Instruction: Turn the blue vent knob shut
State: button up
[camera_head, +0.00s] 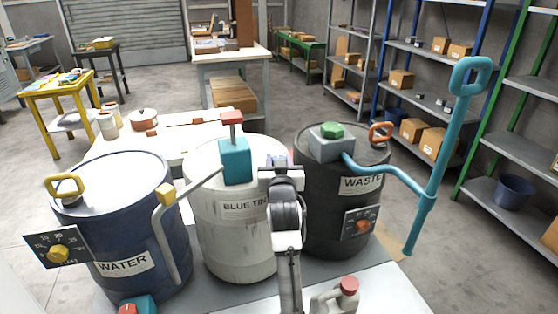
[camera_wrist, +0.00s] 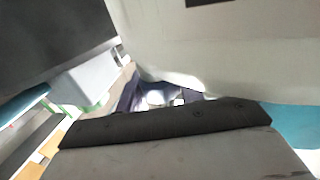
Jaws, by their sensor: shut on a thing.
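My gripper (camera_head: 281,167) is at the right rim of the white barrel (camera_head: 238,238) labelled BLUE TINT, at the end of my arm coming up from the bottom centre. It is shut on a small bluish piece, which I take to be the blue vent knob (camera_head: 277,159). My gripper covers most of the knob, so its angle cannot be read. In the wrist view, a dark blue-violet part of it (camera_wrist: 130,96) shows beyond the dark edge of my gripper; the fingertips are hidden there.
The blue WATER barrel (camera_head: 118,225) stands left and the black WASTE barrel (camera_head: 320,205) close on the right. A teal pump (camera_head: 235,160) with a grey spout stands on the white barrel. A tall teal handle (camera_head: 440,160) rises at right. A red-capped jug (camera_head: 335,298) is in front.

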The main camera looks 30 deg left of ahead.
jog(key=o, duration=1)
jog(key=b+v, duration=0.2)
jog(key=v, duration=1.1)
jog(key=shift+s+d, duration=0.15)
jog(key=shift+s, duration=0.25)
